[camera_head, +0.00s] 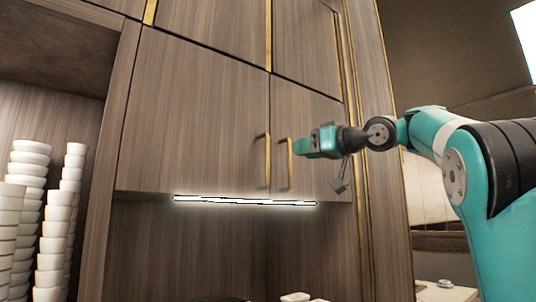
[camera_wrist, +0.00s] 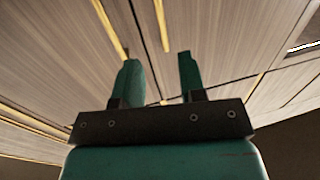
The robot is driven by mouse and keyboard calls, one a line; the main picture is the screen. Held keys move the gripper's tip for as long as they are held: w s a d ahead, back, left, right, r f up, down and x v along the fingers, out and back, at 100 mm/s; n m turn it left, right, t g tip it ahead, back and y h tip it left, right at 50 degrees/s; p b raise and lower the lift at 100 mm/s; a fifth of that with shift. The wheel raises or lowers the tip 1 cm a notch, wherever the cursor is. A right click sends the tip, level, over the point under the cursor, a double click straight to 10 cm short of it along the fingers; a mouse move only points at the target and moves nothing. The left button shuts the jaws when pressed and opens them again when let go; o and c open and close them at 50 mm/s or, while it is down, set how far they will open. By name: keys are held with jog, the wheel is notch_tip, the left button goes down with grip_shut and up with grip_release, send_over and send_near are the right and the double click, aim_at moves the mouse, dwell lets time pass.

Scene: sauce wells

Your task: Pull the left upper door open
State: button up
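The left upper door (camera_head: 190,115) is a brown wood-grain panel that looks shut in the head view. Its upright gold handle (camera_head: 266,160) is near its right edge. The narrower right door (camera_head: 310,115) is beside it, with its own gold handle (camera_head: 290,163). My gripper (camera_head: 297,147) is in front of the right door, its tip close to that door's handle and to the right of the left door's handle. In the wrist view my gripper (camera_wrist: 160,75) is open, with a gap between its fingers. A gold bar (camera_wrist: 162,25) shows beyond the gap. I cannot tell contact.
Stacked white bowls (camera_head: 50,230) stand in an open shelf at the left. A lit strip (camera_head: 245,201) runs under the doors, above an open recess. A tall gold-trimmed panel (camera_head: 375,150) stands right of the doors, behind my arm.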

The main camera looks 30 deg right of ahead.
jog(key=p, duration=0.4)
send_over(268, 181)
jog(key=shift+w+d+p, duration=0.1)
jog(key=shift+w+p, duration=0.2)
jog(key=shift+w, duration=0.05)
grip_shut()
